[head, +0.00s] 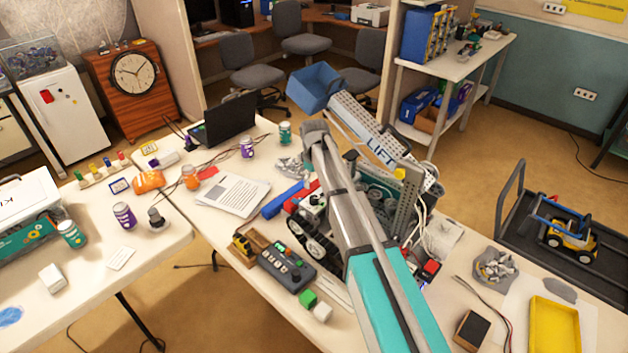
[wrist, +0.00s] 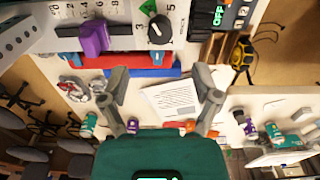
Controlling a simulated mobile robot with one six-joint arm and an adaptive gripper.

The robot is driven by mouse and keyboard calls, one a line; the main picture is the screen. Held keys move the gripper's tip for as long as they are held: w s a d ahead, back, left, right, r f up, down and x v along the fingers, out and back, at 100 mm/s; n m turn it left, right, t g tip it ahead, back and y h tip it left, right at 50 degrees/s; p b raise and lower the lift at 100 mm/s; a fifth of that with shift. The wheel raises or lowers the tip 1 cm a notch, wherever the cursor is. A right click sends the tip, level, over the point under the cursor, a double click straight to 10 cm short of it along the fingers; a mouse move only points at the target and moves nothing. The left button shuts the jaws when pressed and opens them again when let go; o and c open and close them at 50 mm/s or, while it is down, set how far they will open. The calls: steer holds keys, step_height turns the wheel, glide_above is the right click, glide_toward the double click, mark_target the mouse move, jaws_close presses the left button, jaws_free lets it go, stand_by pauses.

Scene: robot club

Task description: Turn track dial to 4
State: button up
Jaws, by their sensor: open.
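The track dial (wrist: 161,30) is a round black knob on a pale panel (wrist: 125,45) at the top of the wrist view. A 3 is printed to its left and a 5 to its right, with a green triangle above. The dial's exact setting is too small to read. My gripper (wrist: 163,74) is open and empty, its two fingers spread below the dial in the picture and apart from it. In the head view my arm covers the middle of the workbench, and I cannot make out the gripper or the dial there.
A purple slider knob (wrist: 94,37) sits left of the dial on a numbered scale. A dark control box (head: 286,266) stands beside a tracked robot (head: 310,240) on the bench. Paper sheets (head: 232,194), a laptop (head: 225,118) and a yellow tray (head: 554,328) lie around.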

steer(key=shift+r+p, duration=2.4)
steer(key=shift+r, duration=0.3)
steer(key=shift+d, duration=0.1)
steer(key=s+d+f+m+b, duration=0.3)
steer(key=s+d+m, duration=0.2)
steer(key=s+d, duration=0.6)
steer(key=s+d+f+m+b, duration=0.3)
steer(key=s+d+m, duration=0.3)
steer(key=s+d, duration=0.6)
steer(key=s, duration=0.3)
steer(key=shift+d+f+b, duration=0.25)
steer(key=shift+d+b, duration=0.05)
